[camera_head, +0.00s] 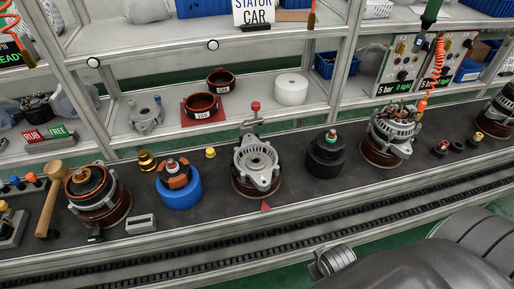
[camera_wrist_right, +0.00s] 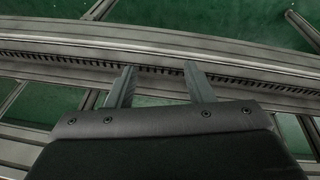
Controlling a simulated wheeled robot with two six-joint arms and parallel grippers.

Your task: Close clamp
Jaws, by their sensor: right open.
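A clamp with a red-tipped handle (camera_head: 255,107) stands at the back edge of the dark bench, just behind a silver alternator housing (camera_head: 256,160) on a brown round base. Its handle points up and a thin metal arm shows below the knob. I cannot tell from this view whether the arm presses on the housing. My right gripper (camera_wrist_right: 159,67) is open and empty in the right wrist view, over the rail along the bench front and the green floor, away from the clamp. My left gripper is not in view.
On the dark bench stand a mallet (camera_head: 50,200), a blue ring stand (camera_head: 180,192), a black cylinder (camera_head: 325,156) and another alternator (camera_head: 390,136). Shelves behind hold brown rings (camera_head: 201,106) and a white roll (camera_head: 291,86). A rail (camera_head: 230,252) runs along the front.

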